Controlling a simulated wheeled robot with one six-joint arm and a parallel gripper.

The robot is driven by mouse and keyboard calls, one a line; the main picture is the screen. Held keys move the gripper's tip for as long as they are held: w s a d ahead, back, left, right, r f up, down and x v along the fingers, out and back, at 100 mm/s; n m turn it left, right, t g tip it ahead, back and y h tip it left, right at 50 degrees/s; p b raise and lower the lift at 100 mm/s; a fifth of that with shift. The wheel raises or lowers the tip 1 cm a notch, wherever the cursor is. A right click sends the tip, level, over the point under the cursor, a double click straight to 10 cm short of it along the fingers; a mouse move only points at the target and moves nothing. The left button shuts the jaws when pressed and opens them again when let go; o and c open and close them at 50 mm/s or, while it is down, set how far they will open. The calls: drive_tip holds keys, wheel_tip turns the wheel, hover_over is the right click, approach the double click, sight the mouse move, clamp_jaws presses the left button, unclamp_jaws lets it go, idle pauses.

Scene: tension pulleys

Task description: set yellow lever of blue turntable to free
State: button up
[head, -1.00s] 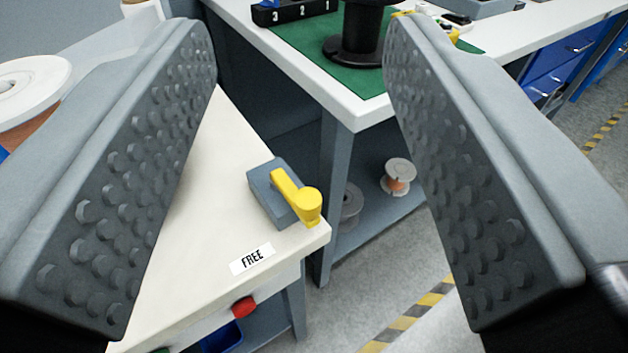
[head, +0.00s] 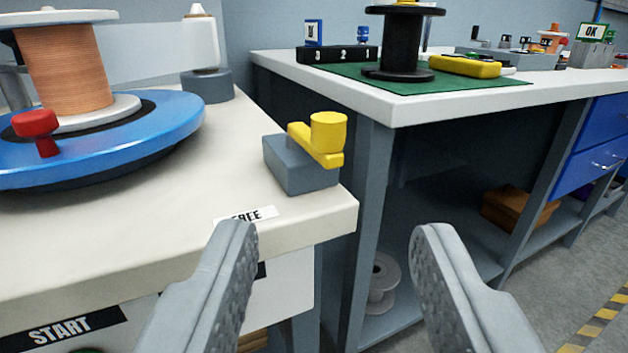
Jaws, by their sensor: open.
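The yellow lever (head: 319,140) sits on a grey block (head: 298,165) at the right front corner of the cream table. Its round knob is at the upper right, and its arm lies across the block's top. A white FREE label (head: 246,215) is on the tabletop in front of the block. The blue turntable (head: 170,130) is at the left, bearing a copper-coloured spool (head: 62,68) and a red knob (head: 36,125). My gripper (head: 335,240) is open and empty, its fingers below the lever in the picture and apart from it.
A START label (head: 62,328) is on the table's front. A white cone spool (head: 201,40) stands behind the turntable. At the right, a second bench (head: 410,108) bears a green mat with a black spool (head: 402,45). A gap separates the two tables at the front.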

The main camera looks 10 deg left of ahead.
sight(311, 138)
drive_tip(key=w+a, duration=0.1)
drive_tip(key=w, duration=1)
drive_tip(key=w+a, duration=0.1)
drive_tip(key=w, duration=0.5)
drive_tip(key=shift+a+f, duration=0.3)
clamp_jaws()
